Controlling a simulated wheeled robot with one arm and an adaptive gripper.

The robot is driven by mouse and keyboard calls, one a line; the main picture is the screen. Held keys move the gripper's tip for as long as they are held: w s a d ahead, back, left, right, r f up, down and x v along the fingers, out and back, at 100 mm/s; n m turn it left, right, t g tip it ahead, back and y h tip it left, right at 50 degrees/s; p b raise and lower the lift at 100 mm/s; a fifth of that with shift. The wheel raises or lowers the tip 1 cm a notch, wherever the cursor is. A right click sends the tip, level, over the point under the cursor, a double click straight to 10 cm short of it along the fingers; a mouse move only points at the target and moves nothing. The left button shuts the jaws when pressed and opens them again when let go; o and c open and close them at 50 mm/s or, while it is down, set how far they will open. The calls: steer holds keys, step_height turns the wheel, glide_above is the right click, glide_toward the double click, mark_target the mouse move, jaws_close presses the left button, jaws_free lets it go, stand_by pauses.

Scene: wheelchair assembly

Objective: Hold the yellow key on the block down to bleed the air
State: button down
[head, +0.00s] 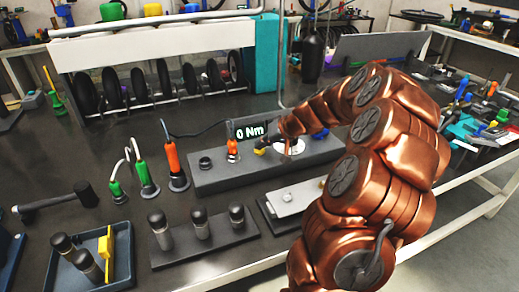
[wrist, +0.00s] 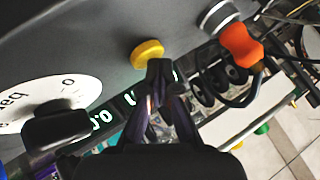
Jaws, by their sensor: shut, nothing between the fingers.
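The yellow key (head: 260,151) is on the long grey block (head: 215,181) in the middle of the bench. In the wrist view it is a round yellow button (wrist: 147,52) on the grey face. My gripper (head: 265,142) is shut and empty, with its tips right at the key. In the wrist view the closed dark fingertips (wrist: 160,72) lie just beside the key's edge and overlap it slightly; I cannot tell whether they touch or press it. A white round gauge (wrist: 45,105) marked "bar" is beside the key, partly hidden by a dark part.
An orange connector (head: 232,149) with a dark hose stands on the block left of the key.

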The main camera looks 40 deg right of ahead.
mark_target(262, 150)
steer(key=shift+r, duration=0.85)
steer(key=shift+r+p, duration=0.95)
steer(key=shift+r, duration=1.6)
